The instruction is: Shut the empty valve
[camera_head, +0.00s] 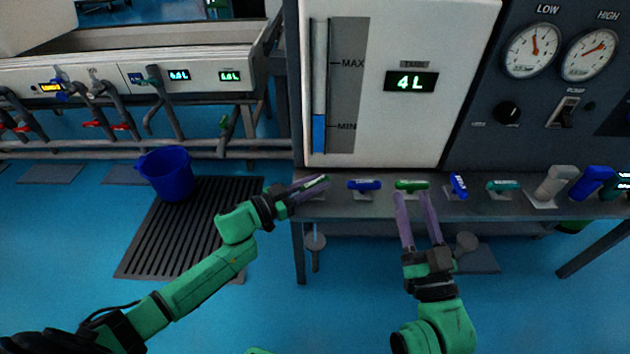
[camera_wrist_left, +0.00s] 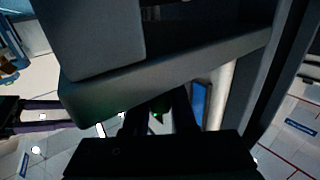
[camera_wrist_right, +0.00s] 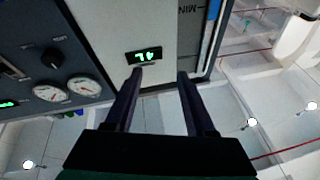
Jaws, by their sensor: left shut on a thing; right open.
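A row of small lever valves stands along the ledge under the tank panel; their labels are too small to read. My left gripper (camera_head: 308,186) is shut on the leftmost green valve handle (camera_head: 316,182), which lies at a slant. In the left wrist view a bit of this green handle (camera_wrist_left: 158,116) shows between dark fingers. My right gripper (camera_head: 416,198) is open and empty, its fingertips just below and in front of the middle green valve (camera_head: 411,185). The right wrist view shows its fingers (camera_wrist_right: 158,78) apart with nothing between them. The tank display (camera_head: 411,82) reads 4 L.
Other valves on the ledge are a blue one (camera_head: 364,185), a tilted blue one (camera_head: 459,186), a teal one (camera_head: 503,186) and larger grey (camera_head: 556,182) and blue (camera_head: 590,181) levers. A blue bucket (camera_head: 166,173) stands on a floor grate. Floor in front is clear.

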